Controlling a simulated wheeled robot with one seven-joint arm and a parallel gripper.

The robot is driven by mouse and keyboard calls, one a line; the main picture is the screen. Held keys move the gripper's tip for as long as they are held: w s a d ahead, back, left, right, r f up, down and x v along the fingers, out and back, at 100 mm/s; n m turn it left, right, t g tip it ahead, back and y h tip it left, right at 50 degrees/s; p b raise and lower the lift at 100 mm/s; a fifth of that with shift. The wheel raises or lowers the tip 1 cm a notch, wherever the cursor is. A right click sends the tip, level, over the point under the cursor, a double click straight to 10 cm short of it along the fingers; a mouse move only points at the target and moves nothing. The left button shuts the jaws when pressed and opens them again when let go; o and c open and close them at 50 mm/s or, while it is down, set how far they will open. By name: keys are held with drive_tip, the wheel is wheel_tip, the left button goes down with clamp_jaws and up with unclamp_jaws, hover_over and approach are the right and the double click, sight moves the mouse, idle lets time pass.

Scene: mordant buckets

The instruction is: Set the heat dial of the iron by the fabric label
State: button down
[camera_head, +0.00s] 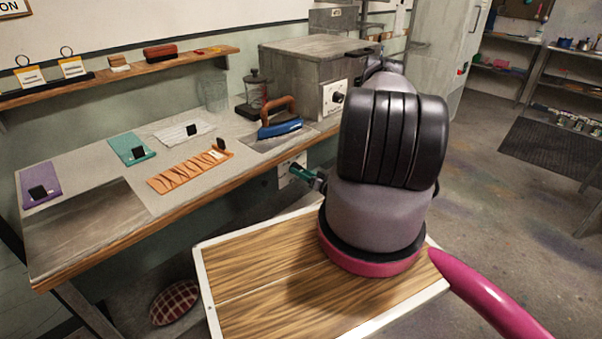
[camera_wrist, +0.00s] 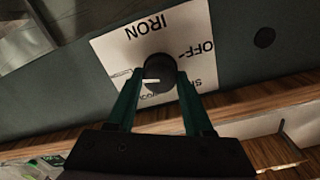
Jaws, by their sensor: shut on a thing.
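The iron (camera_head: 280,127), blue with a brown handle, stands on the worktop near its right end. Its heat dial (camera_wrist: 157,66), a dark round knob with a white pointer mark, sits on a white plate (camera_wrist: 112,50) reading IRON and OFF; the other words are partly hidden by my fingers. The mark points left in the wrist view. My gripper (camera_wrist: 158,80) is shut on the dial; in the head view its green fingers (camera_head: 304,172) reach the plate (camera_head: 285,178) below the worktop edge. Purple (camera_head: 40,198), teal (camera_head: 128,147), white (camera_head: 178,135) and orange (camera_head: 185,175) fabrics bear dark labels, unreadable here.
A grey box (camera_head: 300,75) with its own dial (camera_head: 338,97) stands behind the iron. A glass press (camera_head: 255,90) is beside it. A shelf (camera_head: 120,72) runs along the wall. A checked cushion (camera_head: 175,302) lies below. Open floor (camera_head: 500,200) is at right.

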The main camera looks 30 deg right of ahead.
drive_tip(key=shift+s+f, duration=0.1)
idle(0.3)
drive_tip(key=shift+c, duration=1.5)
unclamp_jaws()
drive_tip(key=shift+d, duration=0.1)
drive_tip(key=v, duration=1)
drive_tip(key=shift+s, duration=0.35)
drive_tip(key=shift+d, duration=0.1)
